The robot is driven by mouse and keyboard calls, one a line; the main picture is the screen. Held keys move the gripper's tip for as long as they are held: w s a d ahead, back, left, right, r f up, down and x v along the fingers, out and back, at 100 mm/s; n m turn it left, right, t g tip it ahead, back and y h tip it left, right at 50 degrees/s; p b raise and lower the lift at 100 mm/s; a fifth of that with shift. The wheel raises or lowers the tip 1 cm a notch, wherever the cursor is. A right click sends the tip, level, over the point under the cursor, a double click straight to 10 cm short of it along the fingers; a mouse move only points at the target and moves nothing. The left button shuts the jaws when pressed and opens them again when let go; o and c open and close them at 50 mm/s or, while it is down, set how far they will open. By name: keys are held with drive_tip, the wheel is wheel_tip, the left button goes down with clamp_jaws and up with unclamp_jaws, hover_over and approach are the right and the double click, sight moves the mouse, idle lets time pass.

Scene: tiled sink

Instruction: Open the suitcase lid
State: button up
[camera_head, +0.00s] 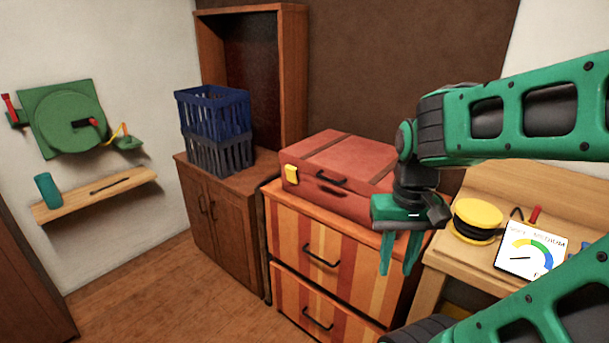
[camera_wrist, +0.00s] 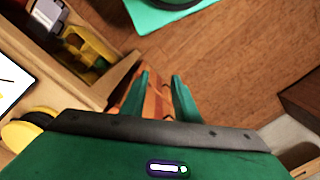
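A red suitcase (camera_head: 341,173) lies flat, lid closed, on a striped orange dresser (camera_head: 300,235). It has a dark handle on its front side, dark straps across the lid and a yellow tag or latch (camera_head: 291,174) at its front left corner. My gripper (camera_head: 399,272) hangs fingers down to the right of the suitcase, in front of the dresser's right end. Its two green fingers are apart with nothing between them. In the wrist view the fingers (camera_wrist: 160,92) are also apart, with part of the striped dresser showing between them. The suitcase is not clear in the wrist view.
A brown cabinet (camera_head: 222,222) with stacked blue and dark crates (camera_head: 213,115) stands left of the dresser. A wooden desk at right holds a yellow spool (camera_head: 477,220) and a gauge card (camera_head: 530,250). A wall shelf (camera_head: 95,195) is at far left. Floor in front is clear.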

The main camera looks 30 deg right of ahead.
drive_tip(key=w+d+r+n+h, duration=0.1)
drive_tip(key=w+d+n+h, duration=0.15)
drive_tip(key=w, duration=0.55)
drive_tip(key=w+d+r+n+h, duration=0.1)
drive_tip(key=w+d+n+h, duration=0.2)
drive_tip(key=w, duration=0.4)
drive_tip(key=n+t+h, duration=0.4)
drive_tip(key=n+h, duration=0.1)
drive_tip(key=h, duration=0.1)
approach(327, 179)
drive_tip(key=shift+x, duration=4.8)
drive_tip(key=shift+w+d+f, duration=0.25)
drive_tip(key=shift+d+f, duration=0.15)
drive_tip(key=shift+d, duration=0.15)
